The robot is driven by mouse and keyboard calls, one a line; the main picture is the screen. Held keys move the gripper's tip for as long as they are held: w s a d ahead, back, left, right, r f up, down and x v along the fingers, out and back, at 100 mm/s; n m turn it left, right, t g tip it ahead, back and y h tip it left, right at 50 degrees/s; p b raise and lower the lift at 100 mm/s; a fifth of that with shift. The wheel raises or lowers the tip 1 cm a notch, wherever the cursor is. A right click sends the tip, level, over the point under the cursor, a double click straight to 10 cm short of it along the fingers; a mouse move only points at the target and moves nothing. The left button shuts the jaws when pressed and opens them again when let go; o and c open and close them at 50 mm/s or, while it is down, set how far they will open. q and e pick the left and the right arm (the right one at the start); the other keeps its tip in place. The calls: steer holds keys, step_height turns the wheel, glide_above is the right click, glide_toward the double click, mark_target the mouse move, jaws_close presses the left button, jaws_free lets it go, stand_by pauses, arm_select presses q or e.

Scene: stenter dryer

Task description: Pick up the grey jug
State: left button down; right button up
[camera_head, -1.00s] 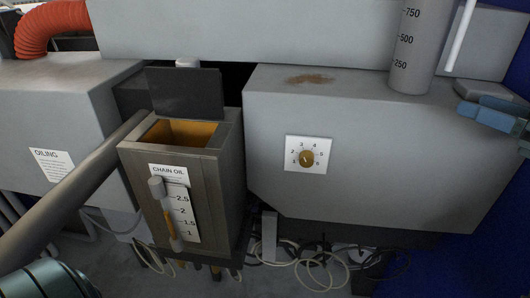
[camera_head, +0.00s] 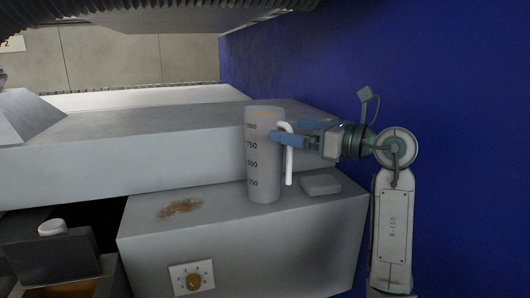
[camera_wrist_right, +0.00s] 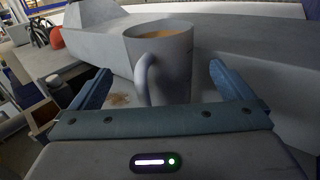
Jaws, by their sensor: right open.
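The grey jug (camera_head: 262,180) stands upright on the grey machine housing, with measuring marks on its side and a white handle (camera_head: 289,165) on its right. In the right wrist view the jug (camera_wrist_right: 172,72) shows an amber liquid near its rim, and its handle faces my gripper. My right gripper (camera_head: 289,138) is open at the handle's height, coming in from the right. In the right wrist view its blue fingers stand on either side of the jug and handle, with visible gaps. Whether the fingertips reach past the handle is hard to tell. My left gripper is not in view.
A small grey block (camera_head: 321,184) lies right of the jug. A brown stain (camera_head: 180,208) marks the housing top (camera_head: 225,212) to the left, which is otherwise clear. A blue wall (camera_head: 430,60) is at the right.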

mark_target(276, 126)
steer(key=p+x, duration=0.4)
steer(key=x, duration=0.1)
steer(key=shift+a+f, duration=0.1)
steer(key=shift+a, duration=0.05)
steer(key=shift+w, duration=0.1)
steer(key=shift+f, duration=0.1)
steer(key=c, duration=2)
steer(key=shift+r, duration=0.3)
